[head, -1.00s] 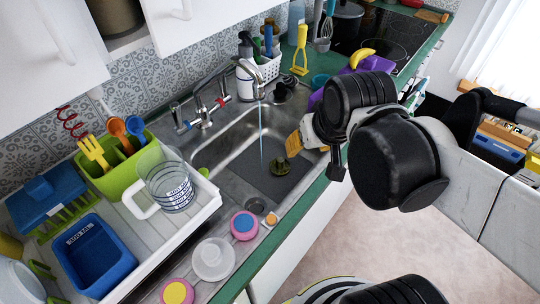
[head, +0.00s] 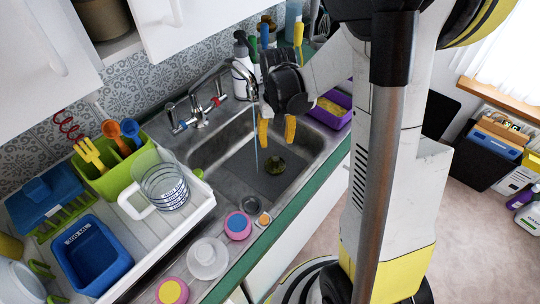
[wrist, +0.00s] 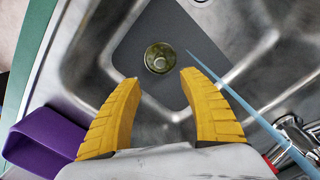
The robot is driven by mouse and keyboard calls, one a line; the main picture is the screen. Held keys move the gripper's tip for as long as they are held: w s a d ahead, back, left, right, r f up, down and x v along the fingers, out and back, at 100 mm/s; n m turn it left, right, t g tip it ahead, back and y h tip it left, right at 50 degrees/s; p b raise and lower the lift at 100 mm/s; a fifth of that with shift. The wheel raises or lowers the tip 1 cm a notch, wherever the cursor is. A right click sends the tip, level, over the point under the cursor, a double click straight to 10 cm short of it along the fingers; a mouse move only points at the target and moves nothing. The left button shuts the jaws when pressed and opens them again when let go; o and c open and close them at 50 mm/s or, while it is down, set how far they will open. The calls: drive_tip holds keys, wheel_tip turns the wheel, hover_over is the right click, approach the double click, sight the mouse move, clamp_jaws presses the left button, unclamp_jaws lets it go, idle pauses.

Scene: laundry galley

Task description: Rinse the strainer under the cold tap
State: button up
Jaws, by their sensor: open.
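A small round olive-green thing with a pale rim, apparently the strainer (head: 274,165), lies on the grey mat in the sink basin (head: 222,136). It also shows in the wrist view (wrist: 159,58), just beyond and between my fingertips. My gripper (head: 277,136) is open and empty above the basin, its two yellow fingers pointing down. The tap (head: 208,82) has a blue-marked handle (head: 181,126) and a red-marked handle (head: 217,102). A thin water stream (head: 256,150) runs into the basin, left of the strainer and apart from it.
Pink-and-blue (head: 238,226) and white (head: 207,258) round items sit along the front edge. A purple tub (head: 333,110) is right of the sink.

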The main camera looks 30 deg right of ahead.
sight(275, 159)
drive_tip(key=f+b, duration=0.1)
drive_tip(key=f, duration=0.1)
drive_tip(key=f+b, duration=0.1)
drive_tip(key=f, duration=0.3)
drive_tip(key=shift+s+a+b, duration=0.2)
drive_tip(key=shift+s+b, duration=0.2)
wheel_tip(275, 159, down, 4)
drive_tip(key=b, duration=0.2)
drive_tip(key=shift+w+f+b, duration=0.1)
drive_tip(key=shift+f+b, duration=0.1)
drive_tip(key=shift+b, duration=0.1)
drive_tip(key=shift+r, duration=0.1)
clamp_jaws()
